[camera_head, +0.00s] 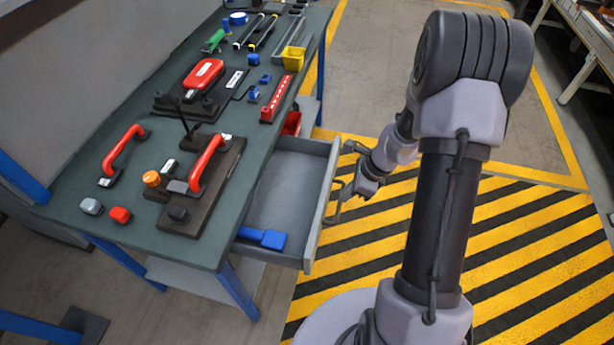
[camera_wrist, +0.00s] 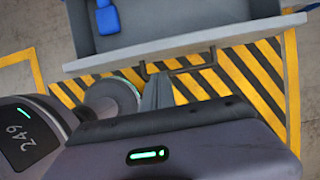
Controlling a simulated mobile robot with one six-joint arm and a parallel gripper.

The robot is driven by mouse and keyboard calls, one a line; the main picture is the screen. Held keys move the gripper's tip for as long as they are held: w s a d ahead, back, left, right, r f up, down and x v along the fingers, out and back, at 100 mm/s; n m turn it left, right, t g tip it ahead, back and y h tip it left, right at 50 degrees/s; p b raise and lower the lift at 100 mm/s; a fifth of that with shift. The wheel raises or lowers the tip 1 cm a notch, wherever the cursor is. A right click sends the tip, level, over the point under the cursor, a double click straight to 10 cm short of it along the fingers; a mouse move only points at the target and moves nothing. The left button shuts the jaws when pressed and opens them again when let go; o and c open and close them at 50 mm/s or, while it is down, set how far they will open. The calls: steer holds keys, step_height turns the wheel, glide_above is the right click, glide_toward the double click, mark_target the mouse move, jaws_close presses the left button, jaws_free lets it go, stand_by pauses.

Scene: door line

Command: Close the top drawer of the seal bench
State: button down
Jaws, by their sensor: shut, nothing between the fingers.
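The top drawer (camera_head: 283,190) of the seal bench stands pulled out under the right side of the bench top (camera_head: 245,165). It is grey and holds a blue item (camera_head: 262,238) near its front corner. In the wrist view the drawer front (camera_wrist: 185,42) runs across the upper part, with a dark bar handle (camera_wrist: 190,66) below it. My gripper (camera_head: 347,190) is at the outer side of the drawer front, close to the handle. In the wrist view its fingers (camera_wrist: 157,88) are shut and point toward the handle. I cannot tell whether they touch it.
Red-handled tools (camera_head: 203,75), a yellow cup (camera_head: 293,56) and small blocks lie on the bench top. A red bin (camera_head: 291,124) sits beside the drawer. Yellow-black striped floor (camera_head: 530,235) lies open to the right. Another table (camera_head: 590,40) stands at the far right.

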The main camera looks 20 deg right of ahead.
steer(key=b+x, duration=0.4)
steer(key=x, duration=0.6)
steer(key=shift+s+f, duration=0.25)
steer(key=shift+s, duration=0.1)
steer(key=shift+d, duration=0.1)
steer(key=p, duration=0.4)
glide_above(263, 207)
steer(key=shift+s+d+r, duration=0.15)
steer(key=shift+s+d, duration=0.15)
steer(key=shift+d, duration=0.15)
steer(key=shift+w+a+p, duration=0.3)
steer(key=shift+w+a, duration=0.1)
steer(key=shift+a, duration=0.1)
